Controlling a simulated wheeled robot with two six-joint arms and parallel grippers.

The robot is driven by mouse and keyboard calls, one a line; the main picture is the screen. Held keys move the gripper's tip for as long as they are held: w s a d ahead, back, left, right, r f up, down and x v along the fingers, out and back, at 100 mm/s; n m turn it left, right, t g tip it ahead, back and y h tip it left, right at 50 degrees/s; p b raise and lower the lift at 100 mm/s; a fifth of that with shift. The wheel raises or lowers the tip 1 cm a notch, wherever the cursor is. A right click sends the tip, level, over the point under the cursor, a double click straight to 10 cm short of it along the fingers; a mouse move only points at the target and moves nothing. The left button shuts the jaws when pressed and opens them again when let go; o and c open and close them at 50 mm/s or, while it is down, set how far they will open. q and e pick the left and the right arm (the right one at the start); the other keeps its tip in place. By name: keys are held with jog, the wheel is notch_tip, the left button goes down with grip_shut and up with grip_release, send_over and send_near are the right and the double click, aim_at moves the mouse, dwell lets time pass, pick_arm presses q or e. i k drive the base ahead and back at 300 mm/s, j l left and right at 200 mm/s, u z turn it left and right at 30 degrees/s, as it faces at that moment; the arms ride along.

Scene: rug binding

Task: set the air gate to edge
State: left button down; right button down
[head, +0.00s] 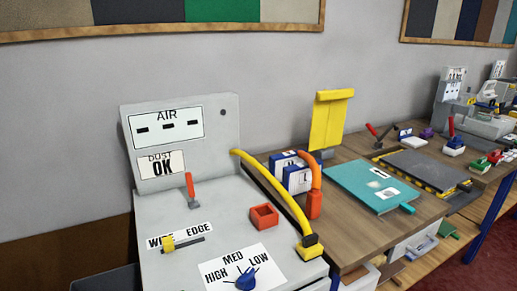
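The air machine (222,165) is a light grey cabinet with a raised back panel marked AIR, and a sign reading DUST OK. On its top, a label (180,234) reads WIDE on the left and EDGE on the right. Below the label, a yellow slider knob (168,244) sits at the left end of a dark slot (192,241), under WIDE and partly covering that word. Neither of my grippers shows in the head view.
A red-handled lever (190,187), an open red box (264,215) and a blue HIGH/MED/LOW knob (246,279) are on the same top. A yellow hose (285,200) arches along its right side. A wooden bench (350,235) with a teal board (372,185) stands to the right.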

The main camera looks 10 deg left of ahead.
aim_at(167, 241)
jog(key=l+u, duration=0.3)
jog(key=u, duration=0.15)
jog(key=l+u, duration=0.55)
jog(key=u, duration=0.3)
jog(key=k+l+u, duration=0.1)
jog(key=l+u, duration=0.15)
jog(key=u, duration=0.2)
